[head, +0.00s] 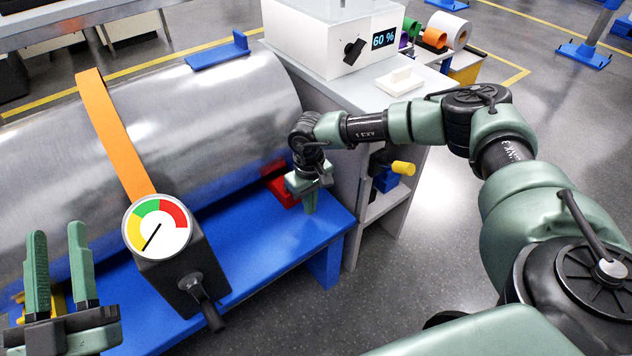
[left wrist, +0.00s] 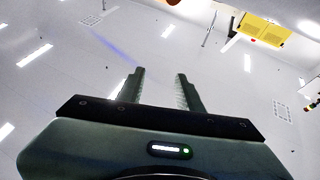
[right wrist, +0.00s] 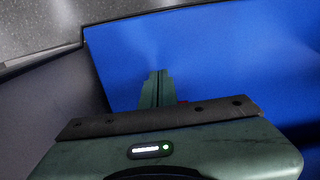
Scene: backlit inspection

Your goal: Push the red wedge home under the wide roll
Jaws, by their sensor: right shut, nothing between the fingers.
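The wide roll (head: 210,130) is a large silver cylinder lying along the blue bench (head: 310,222). The red wedge (head: 279,192) is on the bench at the roll's near right end, partly hidden by my right gripper. Only a sliver of red shows beside the fingers in the right wrist view. My right gripper (head: 309,203) is shut and empty, pointing down beside the wedge; I cannot tell whether it touches it. Its closed fingers also show in the right wrist view (right wrist: 158,88). My left gripper (head: 60,265) is open, empty and raised at the lower left.
An orange strap (head: 115,135) crosses the roll to a round dial (head: 157,229) on a dark box with a handle. A white cabinet (head: 320,45) with a "60 %" display stands at the roll's right end. A yellow piece (head: 55,303) shows behind my left gripper.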

